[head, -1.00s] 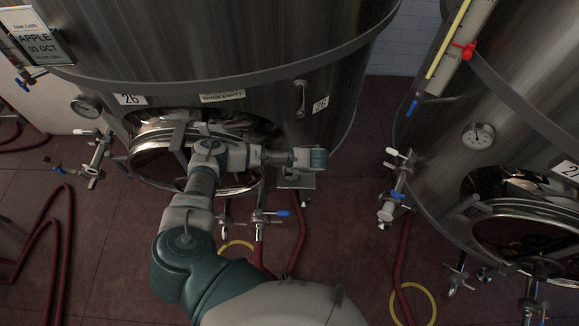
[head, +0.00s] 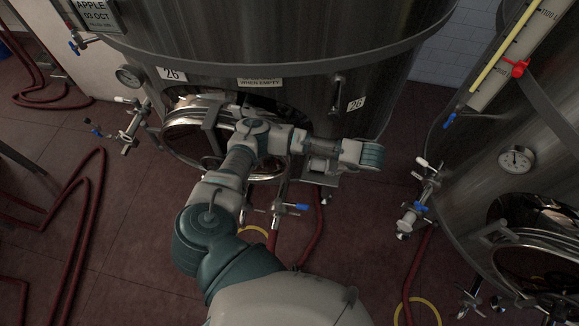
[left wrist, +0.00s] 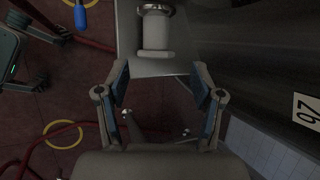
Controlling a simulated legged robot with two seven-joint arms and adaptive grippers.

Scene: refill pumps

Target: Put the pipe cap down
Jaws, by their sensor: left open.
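A pale, short cylindrical piece, which looks like the pipe cap (left wrist: 155,32), stands on a small grey shelf (left wrist: 152,66) in the left wrist view. In the head view the shelf (head: 318,181) is at the front of the middle tank, with a pale piece (head: 322,164) on it, partly behind my arm. My left gripper (left wrist: 161,82) is open and empty, its fingertips apart from the cap and near the shelf's edge. In the head view the left wrist (head: 362,154) is right of the shelf; its fingers are hidden there.
The middle tank (head: 300,85) has an open round manway behind my arm. A valve with a blue handle (head: 292,207) hangs below it. Another tank (head: 520,190) stands at the right. Red hoses (head: 85,200) lie on the floor, left of my arm.

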